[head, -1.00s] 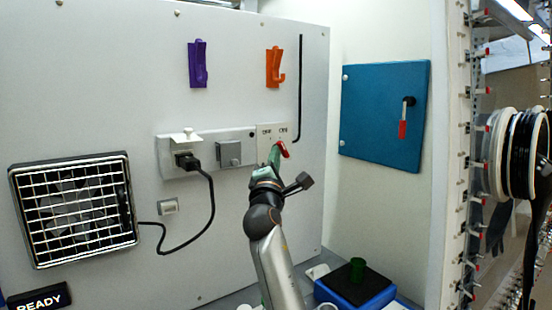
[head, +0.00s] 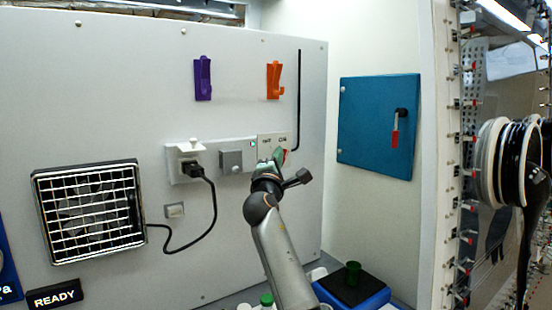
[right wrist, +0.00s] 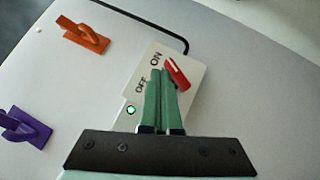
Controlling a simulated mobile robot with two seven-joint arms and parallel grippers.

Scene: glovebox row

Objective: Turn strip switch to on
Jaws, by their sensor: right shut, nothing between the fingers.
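The strip switch is a red lever (right wrist: 176,74) on a pale plate (right wrist: 187,57) marked OFF and ON. In the right wrist view the lever lies on the ON side. In the head view the red lever (head: 286,155) is mostly hidden behind my gripper. A small green light (right wrist: 131,110) glows beside the plate and also shows in the head view (head: 253,143). My right gripper (right wrist: 161,72) has its green fingers shut together, with nothing between them. Its tips are beside the lever, over the plate; I cannot tell whether they touch it. My left gripper is out of view.
A black plug (head: 197,170) with a cord sits in the strip, left of the switch. Purple (head: 203,78) and orange (head: 274,80) hooks are on the panel above. A fan grille (head: 90,210) is at left. A blue box (head: 350,290) stands below right.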

